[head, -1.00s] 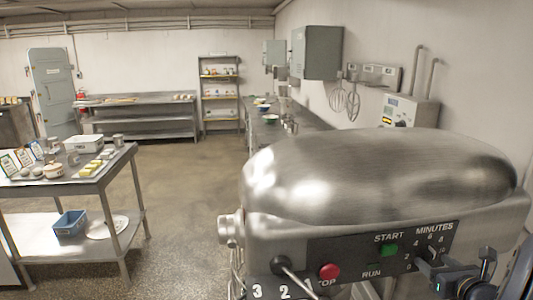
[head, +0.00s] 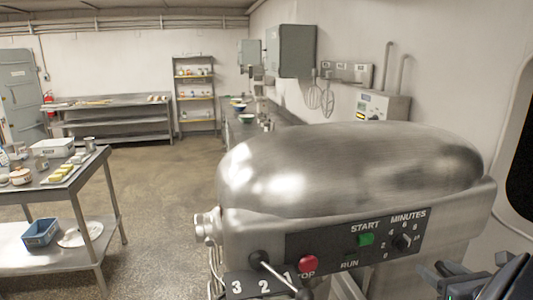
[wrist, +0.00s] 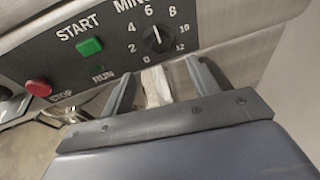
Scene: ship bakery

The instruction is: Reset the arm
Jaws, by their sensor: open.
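My gripper (head: 465,278) is at the lower right of the head view, below and to the right of the mixer's control panel. Part of my gripper is cut off by the head view's edge.
The large metal mixer (head: 340,170) fills the space ahead, with a speed lever (head: 278,272) at its lower left. A pale wall (head: 450,90) rises on the right. A steel table (head: 75,190) stands at left; open floor (head: 160,180) lies between.

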